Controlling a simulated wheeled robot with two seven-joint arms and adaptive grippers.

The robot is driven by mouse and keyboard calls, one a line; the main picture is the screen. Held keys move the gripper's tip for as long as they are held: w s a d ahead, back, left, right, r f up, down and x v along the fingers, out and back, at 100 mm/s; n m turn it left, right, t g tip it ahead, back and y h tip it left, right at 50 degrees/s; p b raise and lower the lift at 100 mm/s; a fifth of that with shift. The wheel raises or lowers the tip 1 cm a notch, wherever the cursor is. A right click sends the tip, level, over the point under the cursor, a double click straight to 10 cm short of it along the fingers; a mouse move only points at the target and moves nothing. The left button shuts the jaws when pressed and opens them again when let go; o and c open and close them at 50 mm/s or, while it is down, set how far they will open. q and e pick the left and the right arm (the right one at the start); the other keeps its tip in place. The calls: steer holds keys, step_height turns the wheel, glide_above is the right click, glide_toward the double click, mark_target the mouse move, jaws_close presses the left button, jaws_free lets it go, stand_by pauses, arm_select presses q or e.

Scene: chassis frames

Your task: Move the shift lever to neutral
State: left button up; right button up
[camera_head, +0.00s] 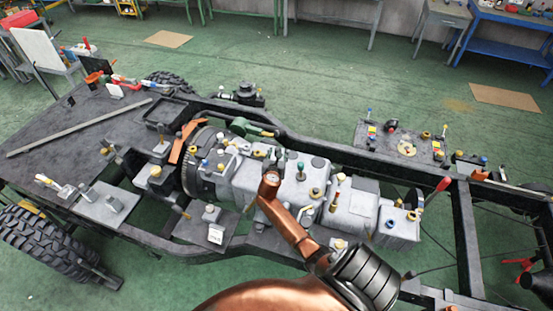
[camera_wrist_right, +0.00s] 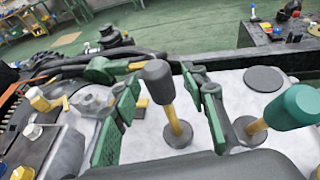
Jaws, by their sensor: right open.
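My right gripper (camera_head: 276,158) is above the grey transmission housing (camera_head: 242,181) in the head view, mostly hidden by my copper forearm. In the right wrist view its two green-padded fingers (camera_wrist_right: 167,85) are open. A lever with a dark grey knob (camera_wrist_right: 157,80) and yellow shaft stands between them, with visible gaps on both sides. A second lever with a teal knob (camera_wrist_right: 292,107) is to the right, outside the fingers; it also shows in the head view (camera_head: 300,166). Which lever is the shift lever is not marked. My left gripper is not in view.
The housing sits in a dark chassis frame (camera_head: 465,235). Workbenches (camera_head: 510,30) line the wall.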

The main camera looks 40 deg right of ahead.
steer(key=v, duration=1.1)
steer(key=shift+r, duration=0.15)
